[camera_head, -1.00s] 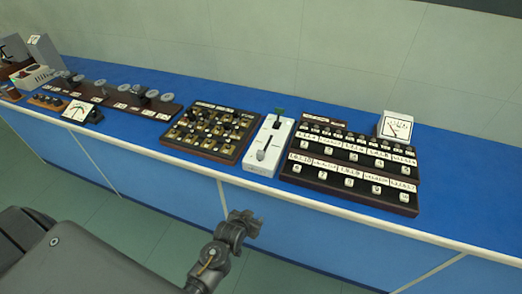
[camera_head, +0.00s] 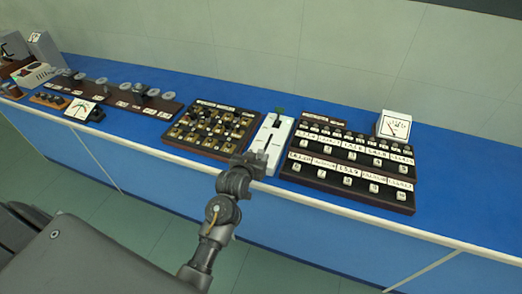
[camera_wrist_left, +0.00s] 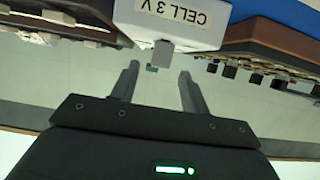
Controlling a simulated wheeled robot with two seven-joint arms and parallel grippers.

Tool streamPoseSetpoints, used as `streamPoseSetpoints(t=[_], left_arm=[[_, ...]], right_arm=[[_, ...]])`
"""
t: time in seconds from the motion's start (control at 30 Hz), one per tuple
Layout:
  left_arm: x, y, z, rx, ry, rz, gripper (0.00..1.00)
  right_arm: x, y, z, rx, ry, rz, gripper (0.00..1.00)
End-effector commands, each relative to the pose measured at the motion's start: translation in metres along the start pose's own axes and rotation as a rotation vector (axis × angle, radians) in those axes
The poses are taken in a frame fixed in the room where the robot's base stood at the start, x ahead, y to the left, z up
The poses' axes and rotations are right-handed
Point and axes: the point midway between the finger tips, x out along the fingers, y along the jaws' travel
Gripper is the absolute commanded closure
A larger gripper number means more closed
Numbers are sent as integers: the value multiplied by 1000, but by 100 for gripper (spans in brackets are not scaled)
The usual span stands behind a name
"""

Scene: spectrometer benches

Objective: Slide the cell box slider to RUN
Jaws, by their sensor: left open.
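The cell box (camera_head: 283,133) is a narrow white box on the blue bench top, with a dark slot along its top and a green part at its far end. In the left wrist view the box (camera_wrist_left: 130,12) appears upside down with a "CELL 3 V" label, and a grey slider knob (camera_wrist_left: 162,53) sticks out from it. My left gripper (camera_head: 250,160) is at the near end of the box and hides part of it. In the wrist view its two fingers (camera_wrist_left: 158,85) are apart, with the knob just beyond and between their tips. My right gripper is not in view.
A dark board with brass parts (camera_head: 188,148) stands close on the left of the box. A stepped dark panel with several labelled knobs (camera_head: 345,190) stands close on the right. A white meter (camera_head: 394,125) is behind it. The white front edge of the bench runs below.

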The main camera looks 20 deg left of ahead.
Motion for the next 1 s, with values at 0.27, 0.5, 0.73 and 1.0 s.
streamPoseSetpoints(t=[0.27, 0.5, 0.73, 1.0], left_arm=[[38, 0, 0, 1, -1, 0, 55], [46, 0, 0, 1, 0, 0, 55], [46, 0, 0, 1, 0, 0, 61], [46, 0, 0, 1, -1, 1, 96]], right_arm=[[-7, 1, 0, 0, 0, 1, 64], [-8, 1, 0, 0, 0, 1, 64], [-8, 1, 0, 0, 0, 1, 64], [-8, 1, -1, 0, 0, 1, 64]])
